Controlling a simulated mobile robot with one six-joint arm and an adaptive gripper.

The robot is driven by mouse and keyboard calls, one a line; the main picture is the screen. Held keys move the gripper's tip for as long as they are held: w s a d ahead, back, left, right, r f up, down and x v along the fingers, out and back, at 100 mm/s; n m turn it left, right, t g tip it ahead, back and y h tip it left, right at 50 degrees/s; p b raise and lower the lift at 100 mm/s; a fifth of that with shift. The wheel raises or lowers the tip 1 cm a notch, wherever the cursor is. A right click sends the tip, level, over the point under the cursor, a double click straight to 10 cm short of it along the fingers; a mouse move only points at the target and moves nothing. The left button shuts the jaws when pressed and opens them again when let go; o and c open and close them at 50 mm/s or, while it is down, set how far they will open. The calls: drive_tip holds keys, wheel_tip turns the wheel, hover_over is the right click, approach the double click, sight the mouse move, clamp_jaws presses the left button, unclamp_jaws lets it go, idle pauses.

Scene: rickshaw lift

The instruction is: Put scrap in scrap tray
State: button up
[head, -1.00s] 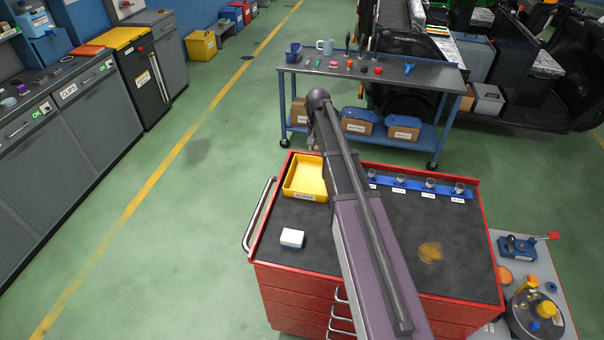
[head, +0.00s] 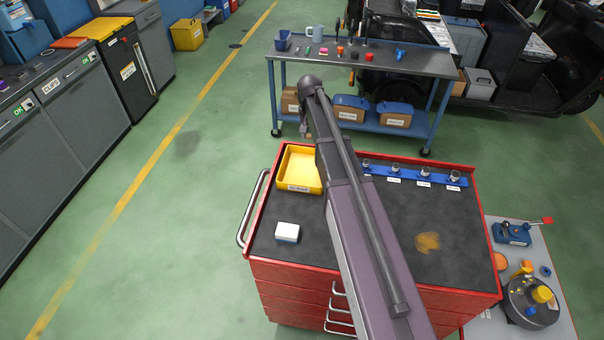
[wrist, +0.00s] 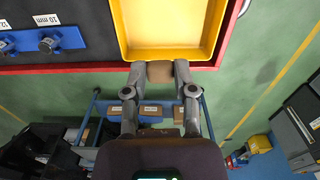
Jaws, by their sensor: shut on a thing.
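The yellow tray (head: 299,187) sits at the far left corner of the red tool cart, with a white label on its front. In the wrist view the tray (wrist: 170,54) fills the top middle. My gripper (wrist: 159,72) is shut on a small brown piece (wrist: 160,71), held between its fingertips just outside the tray's rim in that view. In the head view my gripper (head: 306,128) is beyond the tray's back edge, partly hidden by my arm. Whether the piece touches the rim cannot be told.
A white box (head: 287,232) and a brown stain (head: 427,242) are on the cart's dark top (head: 390,270). A blue rack (head: 410,178) with sockets lies at its back right. A blue-legged workbench (head: 360,62) with cups and small parts stands behind.

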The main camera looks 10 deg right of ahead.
drive_tip(key=shift+m, duration=0.4)
drive_tip(key=s+d+f+b, duration=0.2)
drive_tip(key=s+f+b, duration=0.1)
drive_tip(key=s, duration=0.1)
drive_tip(key=s+d+f+b, duration=0.3)
drive_tip(key=s, duration=0.2)
drive_tip(key=s+d+f+b, duration=0.2)
drive_tip(key=s+f+b, duration=0.1)
drive_tip(key=s, duration=0.1)
drive_tip(key=shift+s+d+f, duration=0.25)
drive_tip(key=shift+d+f, duration=0.05)
drive_tip(key=shift+d, duration=0.05)
drive_tip(key=shift+s+d+f, duration=0.1)
drive_tip(key=shift+s+d, duration=0.1)
drive_tip(key=shift+s, duration=0.15)
drive_tip(key=shift+w, duration=0.2)
drive_tip(key=b, duration=0.2)
hover_over(304, 172)
drive_tip(key=s, duration=0.1)
drive_tip(key=shift+s+d+f, duration=0.1)
drive_tip(key=shift+d+f, duration=0.15)
drive_tip(key=shift+f, duration=0.45)
drive_tip(key=shift+w+a, duration=0.15)
drive_tip(key=shift+w, duration=0.1)
drive_tip(key=shift+w+a+f+b, duration=0.25)
drive_tip(key=shift+f+b, duration=0.2)
drive_tip(key=shift+f, duration=0.15)
drive_tip(key=shift+f+b, duration=1.25)
drive_tip(key=shift+b, duration=0.05)
